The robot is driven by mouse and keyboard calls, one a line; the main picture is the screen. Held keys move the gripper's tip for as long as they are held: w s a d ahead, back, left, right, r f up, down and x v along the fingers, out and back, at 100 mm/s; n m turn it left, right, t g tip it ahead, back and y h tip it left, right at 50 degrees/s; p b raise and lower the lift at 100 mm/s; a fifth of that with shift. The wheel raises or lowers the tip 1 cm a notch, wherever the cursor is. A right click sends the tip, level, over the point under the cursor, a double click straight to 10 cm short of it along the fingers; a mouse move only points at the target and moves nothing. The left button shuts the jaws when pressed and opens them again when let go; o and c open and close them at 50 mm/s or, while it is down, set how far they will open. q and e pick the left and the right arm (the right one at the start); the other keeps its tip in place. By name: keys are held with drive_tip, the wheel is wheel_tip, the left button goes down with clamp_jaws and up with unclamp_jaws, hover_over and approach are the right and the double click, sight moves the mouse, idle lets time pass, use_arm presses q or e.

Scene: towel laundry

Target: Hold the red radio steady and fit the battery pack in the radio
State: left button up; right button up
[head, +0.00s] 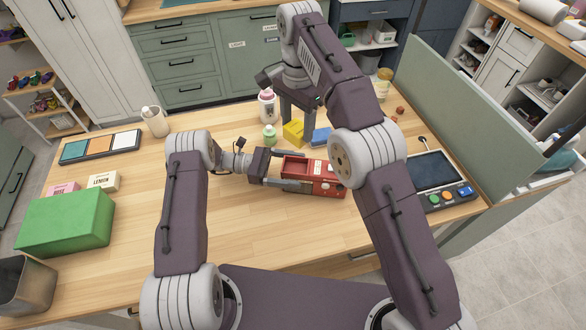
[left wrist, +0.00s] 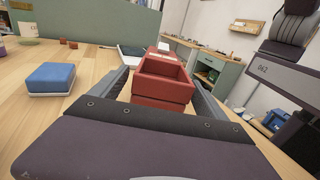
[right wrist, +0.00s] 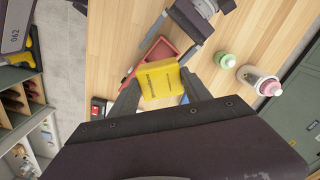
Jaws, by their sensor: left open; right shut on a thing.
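The red radio (head: 325,178) lies on the wooden table with its open, empty compartment toward my left gripper. My left gripper (head: 284,179) is open, its fingers on either side of the radio. The left wrist view shows the radio (left wrist: 163,92) between the spread fingers; contact is unclear. My right gripper (head: 299,119) points down behind the radio and is shut on a yellow battery pack (head: 294,133). The right wrist view shows the pack (right wrist: 158,78) between the fingertips, with part of the radio (right wrist: 150,56) beyond it. The pack is apart from the compartment.
A blue block (head: 321,137) sits right of the yellow pack. A green-capped bottle (head: 270,136) and a pink-topped bottle (head: 267,106) stand to its left. A dark-screened panel (head: 435,172) with coloured buttons lies right. A green box (head: 65,222) stands left.

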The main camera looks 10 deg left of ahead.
use_arm(q)
clamp_jaws()
use_arm(e)
wheel_tip(320, 180, down, 5)
drive_tip(key=n, duration=0.7)
drive_tip(key=shift+f, duration=2.7)
